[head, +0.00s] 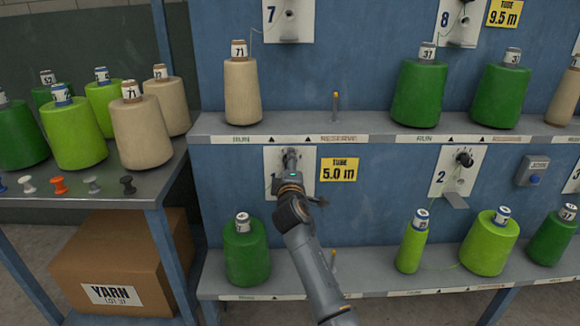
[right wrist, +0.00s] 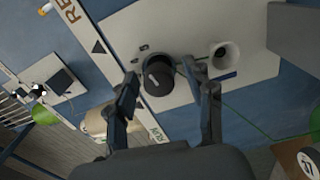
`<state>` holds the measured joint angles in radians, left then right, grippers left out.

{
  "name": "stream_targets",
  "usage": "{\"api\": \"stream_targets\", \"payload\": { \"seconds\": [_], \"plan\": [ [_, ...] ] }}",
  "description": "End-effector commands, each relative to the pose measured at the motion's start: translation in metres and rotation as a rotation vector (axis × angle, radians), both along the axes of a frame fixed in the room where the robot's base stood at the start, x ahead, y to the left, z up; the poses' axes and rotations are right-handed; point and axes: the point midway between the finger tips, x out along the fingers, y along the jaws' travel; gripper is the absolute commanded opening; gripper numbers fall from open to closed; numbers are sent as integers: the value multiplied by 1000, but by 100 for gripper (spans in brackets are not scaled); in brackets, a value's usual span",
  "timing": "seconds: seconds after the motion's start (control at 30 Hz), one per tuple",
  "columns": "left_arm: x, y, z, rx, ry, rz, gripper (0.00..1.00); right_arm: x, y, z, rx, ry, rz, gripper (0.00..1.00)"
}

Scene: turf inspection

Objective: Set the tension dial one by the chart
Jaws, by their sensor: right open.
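The white plate of station one (head: 303,156) is on the blue wall under the upper shelf, partly covered by my right arm. Its black dial (right wrist: 160,76) shows in the right wrist view, beside a pale round guide (right wrist: 222,54). A small light mark is on the dial; its setting is too small to read. My right gripper (head: 290,158) is at the plate. In the right wrist view its fingers are apart, one on each side of the dial; I cannot tell whether they touch it. My left gripper is not in view. No chart is recognisable.
A yellow 5.0 m tube sign (head: 339,170) is right of plate one. Plate two (head: 457,172) has a similar black knob. Yarn cones stand on the upper shelf (head: 300,128) and lower shelf. A side table (head: 150,180) holds cones and coloured pegs; a yarn box (head: 120,262) is underneath.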

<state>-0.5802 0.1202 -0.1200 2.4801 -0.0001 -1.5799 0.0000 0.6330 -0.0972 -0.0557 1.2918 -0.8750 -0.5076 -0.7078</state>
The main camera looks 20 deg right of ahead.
Motion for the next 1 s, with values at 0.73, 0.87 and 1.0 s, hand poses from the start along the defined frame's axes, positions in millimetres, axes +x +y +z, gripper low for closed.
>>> {"api": "stream_targets", "payload": {
  "seconds": [0.73,0.87,1.0],
  "plan": [
    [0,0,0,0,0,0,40,-101,29,-1,0,1,0,53],
    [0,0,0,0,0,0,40,-112,32,-1,0,1,1,53],
    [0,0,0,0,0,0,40,-116,33,0,0,1,0,53]
  ]
}}
